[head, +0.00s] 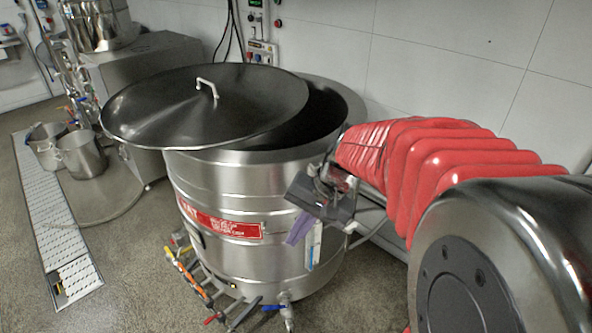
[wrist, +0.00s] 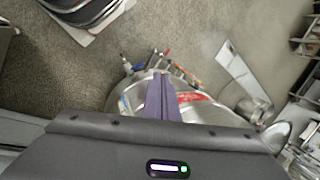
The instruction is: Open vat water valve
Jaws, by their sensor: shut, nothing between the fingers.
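The steel vat (head: 240,180) stands upright with a red label, its round lid (head: 170,115) set off-centre so a dark opening shows at right. Low at its front are pipes with several small valves: an orange-handled one (head: 190,280), a red-handled one (head: 212,319) and a blue-handled one (head: 273,307). In the wrist view a blue handle (wrist: 127,67) and a red handle (wrist: 168,51) show beyond the vat's rim. I cannot tell which is the water valve. My gripper (head: 296,236) is shut and empty beside the vat's right front, above the valves; its purple fingers (wrist: 162,80) point towards them.
Two steel pots (head: 80,153) stand at left beside a floor drain grate (head: 45,205). A hose (head: 115,217) lies on the floor. The wall (head: 440,50) is close behind the vat. The floor in front of the vat at left is clear.

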